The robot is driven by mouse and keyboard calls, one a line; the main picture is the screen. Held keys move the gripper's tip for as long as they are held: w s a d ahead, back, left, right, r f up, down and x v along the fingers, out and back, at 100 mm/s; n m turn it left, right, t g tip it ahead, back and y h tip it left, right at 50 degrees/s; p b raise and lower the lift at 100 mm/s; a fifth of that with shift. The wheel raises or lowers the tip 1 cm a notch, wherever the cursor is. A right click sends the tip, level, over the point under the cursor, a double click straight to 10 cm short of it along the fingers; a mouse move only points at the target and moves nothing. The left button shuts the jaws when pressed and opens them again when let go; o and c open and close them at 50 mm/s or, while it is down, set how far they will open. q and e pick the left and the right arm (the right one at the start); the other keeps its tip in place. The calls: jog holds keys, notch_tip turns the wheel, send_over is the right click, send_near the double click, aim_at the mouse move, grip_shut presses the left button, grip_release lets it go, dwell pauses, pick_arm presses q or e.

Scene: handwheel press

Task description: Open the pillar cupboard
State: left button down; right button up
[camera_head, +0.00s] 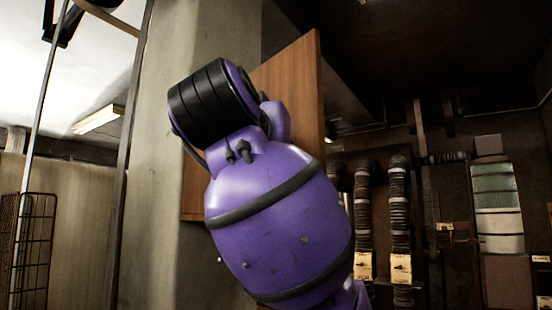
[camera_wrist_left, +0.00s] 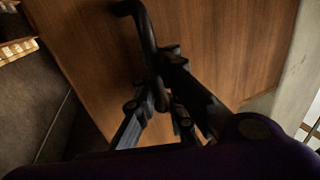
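The pillar cupboard (camera_head: 292,80) is a brown wooden box on the grey concrete pillar in the head view. My purple arm covers much of its front. The left wrist view shows its wood panel (camera_wrist_left: 90,60) close up, with a dark curved bar handle (camera_wrist_left: 146,32) on it. My left gripper (camera_wrist_left: 163,75) is at the lower part of the handle. Its two fingers are close on either side of the bar and seem to grip it. Their exact contact is dark and hard to see. In the head view my left gripper is hidden behind the arm. My right gripper is not in view.
The concrete pillar (camera_head: 165,130) stands behind and left of the cupboard. A wire cage (camera_head: 28,245) is at the far left. Pipes (camera_head: 400,210) and boxes line the dark wall at the right. The space right of the cupboard looks free.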

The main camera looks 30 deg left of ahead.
pick_arm(q)
jog(key=shift+d+f, duration=0.15)
jog(key=shift+d, duration=0.15)
jog(key=c, duration=2.3)
grip_release()
jog(key=shift+d, duration=0.1)
jog(key=o, duration=0.5)
jog(key=shift+s+d+r, duration=0.2)
jog(key=shift+s+d, duration=0.05)
jog(key=shift+d, duration=0.05)
jog(key=shift+c, duration=0.2)
jog(key=shift+a, duration=0.25)
jog(key=shift+s, duration=0.1)
jog(key=s+d, duration=0.2)
jog(key=s, duration=0.9)
jog(key=shift+s+d, duration=0.2)
jog(key=shift+s, duration=0.15)
